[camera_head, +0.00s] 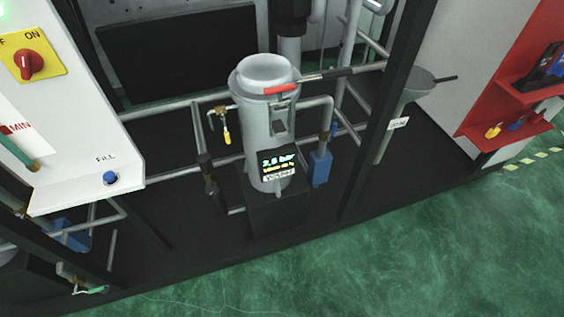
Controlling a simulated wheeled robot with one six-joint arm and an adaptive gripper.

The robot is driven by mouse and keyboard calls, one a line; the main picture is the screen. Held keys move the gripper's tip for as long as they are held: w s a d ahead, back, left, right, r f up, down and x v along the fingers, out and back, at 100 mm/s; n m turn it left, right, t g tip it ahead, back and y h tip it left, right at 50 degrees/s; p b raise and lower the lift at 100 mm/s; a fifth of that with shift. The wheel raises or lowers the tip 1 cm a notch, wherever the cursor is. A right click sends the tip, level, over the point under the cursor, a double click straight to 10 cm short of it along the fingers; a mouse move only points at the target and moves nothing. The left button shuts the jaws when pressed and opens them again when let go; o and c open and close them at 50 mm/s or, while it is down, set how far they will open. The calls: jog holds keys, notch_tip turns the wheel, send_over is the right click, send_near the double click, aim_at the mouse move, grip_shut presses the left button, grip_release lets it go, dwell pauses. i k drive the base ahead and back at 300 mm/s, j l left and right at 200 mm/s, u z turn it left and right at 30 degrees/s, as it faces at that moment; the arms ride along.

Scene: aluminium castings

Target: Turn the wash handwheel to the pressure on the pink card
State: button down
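I see no pink card and cannot make out a wash handwheel in this view. A grey upright vessel (264,120) with a round lid stands in the middle on a dark base. A small black display (279,162) on its lower front shows green digits that look like 2.5 bar, with a smaller line below too small to read. A red-tipped lever (283,89) lies across the vessel's top. A small valve with a yellow handle (227,134) hangs at its left. My gripper is not in view.
At left is a white panel (75,120) with a red rotary switch (29,65) and a blue FILL button (110,178). A dark post (390,100) and a grey funnel (415,83) stand at right. A red shelf unit (520,90) holds padlocks. Green floor (400,260) in front is clear.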

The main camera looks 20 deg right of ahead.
aim_at(212, 188)
jog(key=i+l+u, duration=0.15)
jog(key=i+u, duration=0.15)
jog(key=i+l+u, duration=0.35)
jog(key=i, duration=0.15)
jog(key=j, duration=0.1)
